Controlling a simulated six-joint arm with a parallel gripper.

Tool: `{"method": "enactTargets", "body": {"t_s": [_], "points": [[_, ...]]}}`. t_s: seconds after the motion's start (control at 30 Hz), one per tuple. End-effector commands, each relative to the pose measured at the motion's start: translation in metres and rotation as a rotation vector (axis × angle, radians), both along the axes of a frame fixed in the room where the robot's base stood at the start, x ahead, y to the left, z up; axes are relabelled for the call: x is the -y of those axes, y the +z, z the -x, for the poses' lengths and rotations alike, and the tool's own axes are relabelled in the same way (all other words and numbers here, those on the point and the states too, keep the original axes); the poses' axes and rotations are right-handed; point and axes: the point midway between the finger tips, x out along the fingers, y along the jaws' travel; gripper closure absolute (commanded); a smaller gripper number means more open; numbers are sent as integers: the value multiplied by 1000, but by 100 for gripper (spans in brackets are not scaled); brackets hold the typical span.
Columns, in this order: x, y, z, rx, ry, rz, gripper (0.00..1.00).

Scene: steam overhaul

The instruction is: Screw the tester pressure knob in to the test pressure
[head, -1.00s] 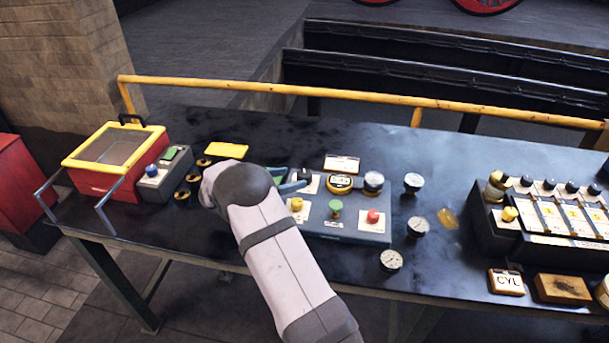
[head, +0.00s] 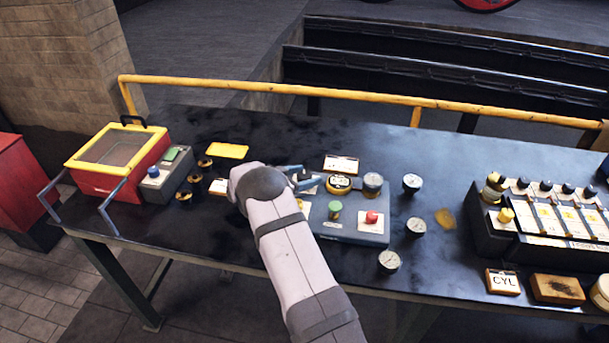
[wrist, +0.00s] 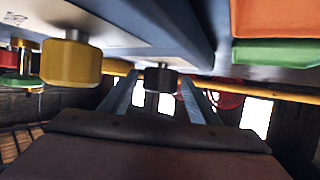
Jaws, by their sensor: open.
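The tester is a blue-grey panel (head: 350,232) in the middle of the bench, with a green knob (head: 335,208), a red knob (head: 371,217) and gauges on top. A small black knob (head: 305,174) sits at its far left corner. My gripper (head: 298,180) is open at that corner, its blue fingers close to the black knob. In the wrist view, the black knob (wrist: 160,78) shows between the two spread fingers (wrist: 158,92), with gaps at both sides. Which knob sets pressure is not readable.
Loose gauges (head: 412,183) lie right of the tester, near a larger black unit (head: 480,215). A red box with yellow lid frame (head: 118,146) and several small dark cylinders (head: 196,180) are at left. A yellow rail (head: 300,91) runs behind the bench.

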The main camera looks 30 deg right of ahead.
Motion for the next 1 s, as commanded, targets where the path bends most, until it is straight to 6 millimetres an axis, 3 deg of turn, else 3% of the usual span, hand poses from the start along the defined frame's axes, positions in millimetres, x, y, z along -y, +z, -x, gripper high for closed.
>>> {"method": "enactTargets", "body": {"t_s": [0.17, 0.33, 0.37, 0.63, 1.0], "points": [[0, 0, 0, 0, 0, 0, 44], [0, 0, 0, 0, -1, 0, 82], [0, 0, 0, 0, -1, 0, 86], [1, -1, -1, 4, -35, 5, 85], [2, -2, -2, 7, -210, 11, 85]]}}
